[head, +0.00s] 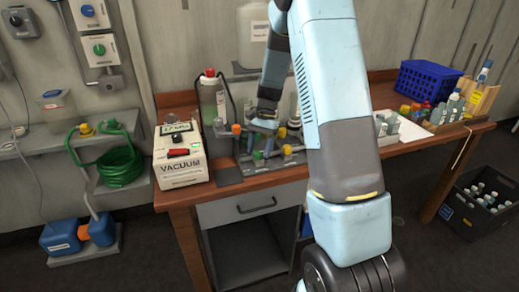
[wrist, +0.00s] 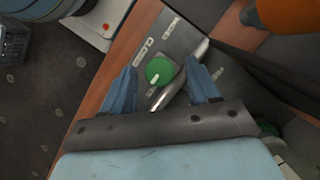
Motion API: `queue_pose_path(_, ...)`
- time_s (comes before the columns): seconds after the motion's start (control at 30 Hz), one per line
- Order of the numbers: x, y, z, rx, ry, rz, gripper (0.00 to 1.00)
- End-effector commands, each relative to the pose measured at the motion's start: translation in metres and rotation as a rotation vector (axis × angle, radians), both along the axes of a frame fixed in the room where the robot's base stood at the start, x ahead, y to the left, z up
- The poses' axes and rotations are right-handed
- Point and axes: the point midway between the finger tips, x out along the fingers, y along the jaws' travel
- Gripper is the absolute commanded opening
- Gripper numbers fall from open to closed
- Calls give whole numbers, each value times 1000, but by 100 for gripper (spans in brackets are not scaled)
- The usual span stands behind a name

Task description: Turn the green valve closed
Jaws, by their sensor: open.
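The green valve (wrist: 160,71) is a round green knob with a pale pointer mark. It sits on a grey labelled plate (wrist: 178,36) in the wrist view. My gripper (wrist: 163,82) is open, with one blue finger on each side of the knob in the picture. Both fingers look apart from it, and I cannot tell their height above it. A metal tube runs diagonally beside the knob. In the head view my gripper (head: 262,125) is over the bench apparatus, partly hidden by my arm. I cannot tell the valve clearly there.
The white vacuum box (head: 180,155) stands left of the apparatus on the wooden bench (head: 400,148). A capped bottle (head: 211,100) stands close behind. Orange and yellow knobs crowd around my gripper. A blue crate (head: 428,80) and small bottles are at the right.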

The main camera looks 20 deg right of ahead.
Motion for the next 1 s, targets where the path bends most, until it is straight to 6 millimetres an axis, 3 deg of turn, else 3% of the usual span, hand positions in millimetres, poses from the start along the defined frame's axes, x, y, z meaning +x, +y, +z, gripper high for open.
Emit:
queue_pose_path(0.37,-1,1,-4,-1,-1,0,59)
queue_pose_path(0.9,-1,1,-3,0,-2,1,8)
queue_pose_path(1.0,-1,1,-3,0,-1,0,5)
